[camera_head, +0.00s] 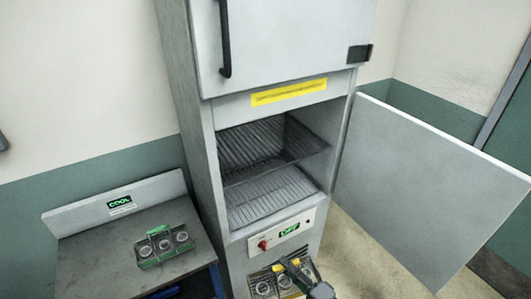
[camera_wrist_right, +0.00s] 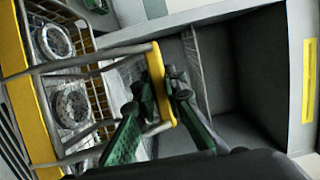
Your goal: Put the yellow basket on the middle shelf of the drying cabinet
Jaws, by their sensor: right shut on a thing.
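My right gripper (camera_head: 293,269) is at the bottom of the head view, in front of the drying cabinet (camera_head: 205,150) and below its opening. It is shut on the handle of the yellow basket (camera_head: 263,284), which holds several round metal pieces. In the right wrist view the green fingers (camera_wrist_right: 164,88) close on the yellow handle bar, and the basket (camera_wrist_right: 13,50) fills the left side. Inside the open cabinet, wire shelves show at two levels, an upper one (camera_head: 283,160) and a lower one (camera_head: 272,196). Both look empty. My left gripper is out of view.
The lower cabinet door (camera_head: 420,180) stands wide open to the right. The upper door (camera_head: 290,45) is closed. A control panel (camera_head: 285,236) with a red knob sits below the opening. A green basket (camera_head: 165,248) stands on the dark table (camera_head: 100,255) at left.

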